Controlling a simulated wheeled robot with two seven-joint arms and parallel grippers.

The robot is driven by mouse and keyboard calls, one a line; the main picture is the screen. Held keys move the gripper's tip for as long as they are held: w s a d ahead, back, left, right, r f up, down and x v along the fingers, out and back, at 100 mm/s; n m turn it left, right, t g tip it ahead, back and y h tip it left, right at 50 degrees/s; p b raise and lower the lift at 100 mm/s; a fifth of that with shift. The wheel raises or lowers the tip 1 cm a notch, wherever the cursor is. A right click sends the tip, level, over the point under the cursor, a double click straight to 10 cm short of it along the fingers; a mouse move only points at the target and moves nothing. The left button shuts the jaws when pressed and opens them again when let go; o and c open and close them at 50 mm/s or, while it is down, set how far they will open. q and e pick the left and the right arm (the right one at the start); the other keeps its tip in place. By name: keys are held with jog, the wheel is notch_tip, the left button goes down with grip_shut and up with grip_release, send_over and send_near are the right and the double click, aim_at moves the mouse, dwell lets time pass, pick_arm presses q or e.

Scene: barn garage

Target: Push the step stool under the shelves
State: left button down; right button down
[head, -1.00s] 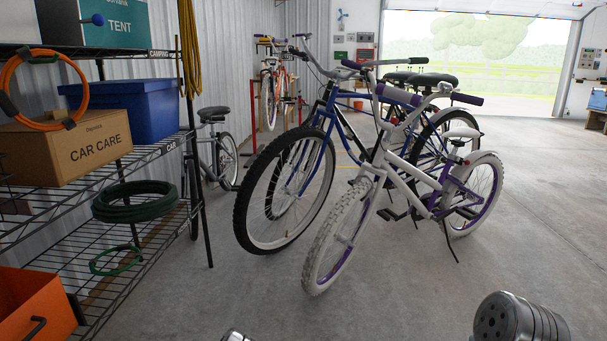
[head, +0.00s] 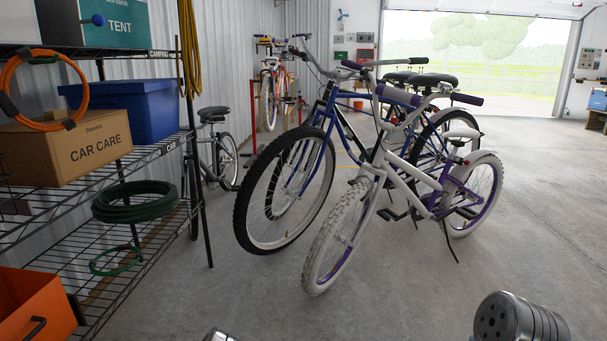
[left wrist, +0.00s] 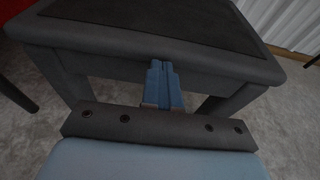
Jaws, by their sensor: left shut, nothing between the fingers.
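The step stool shows only in the left wrist view, as a dark grey stool (left wrist: 95,42) with a black top pad and splayed legs. My left gripper (left wrist: 163,68) has its blue fingers closed together at the stool's near top edge, with nothing between them. They look touching or very close; I cannot tell which. The wire shelves (head: 170,146) stand along the left wall in the head view. The stool, my left gripper and my right gripper are outside the head view.
A white and purple bicycle (head: 412,170) and a blue bicycle (head: 327,118) stand right of the shelves. A grey bicycle (head: 218,150) is behind them. An orange bin (head: 30,300) sits at the lower left by the shelves. Concrete floor (head: 220,285) between shelves and bicycles is clear.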

pick_arm(q)
jog(key=f+p+v, duration=0.2)
jog(key=v, duration=0.7)
jog(key=shift+d, duration=0.45)
dwell(0.6)
